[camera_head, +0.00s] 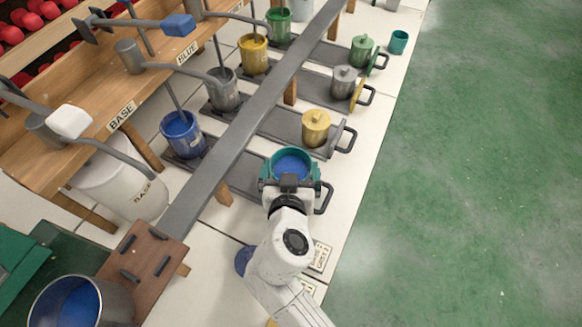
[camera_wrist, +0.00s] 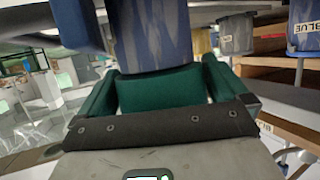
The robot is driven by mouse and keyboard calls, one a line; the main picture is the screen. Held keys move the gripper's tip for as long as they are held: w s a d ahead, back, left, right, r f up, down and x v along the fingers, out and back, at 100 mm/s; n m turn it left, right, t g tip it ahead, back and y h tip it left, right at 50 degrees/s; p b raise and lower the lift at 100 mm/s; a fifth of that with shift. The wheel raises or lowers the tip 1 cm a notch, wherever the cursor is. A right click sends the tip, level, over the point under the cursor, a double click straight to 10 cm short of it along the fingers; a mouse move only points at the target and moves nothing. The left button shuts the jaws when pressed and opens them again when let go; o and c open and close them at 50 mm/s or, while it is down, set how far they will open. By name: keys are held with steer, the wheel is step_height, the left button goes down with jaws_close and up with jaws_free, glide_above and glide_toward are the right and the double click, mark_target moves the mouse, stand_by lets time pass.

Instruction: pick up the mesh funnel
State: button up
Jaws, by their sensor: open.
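I cannot make out a mesh surface on anything, so I cannot tell for sure which thing is the mesh funnel. My gripper (camera_head: 291,181) is open, with its green fingers apart at a teal-rimmed round vessel (camera_head: 290,152) with blue inside. In the wrist view my gripper (camera_wrist: 158,70) has a blue-streaked cylinder (camera_wrist: 150,35) just beyond its fingers; I cannot tell if they touch. A small teal cup (camera_head: 398,42) stands at the far end of the white counter, well away from my gripper.
A grey rail (camera_head: 238,140) runs along the counter, left of my gripper. Lidded pots, such as the yellow one (camera_head: 316,126), stand on handled slides beyond. A wooden shelf with paint levers is at left. A metal pot of blue (camera_head: 112,298) is lower left. The green floor at right is clear.

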steer(key=shift+w+f, duration=0.15)
steer(key=shift+w, duration=0.15)
steer(key=shift+c, duration=0.2)
steer(key=c, duration=0.7)
steer(key=shift+c, duration=0.2)
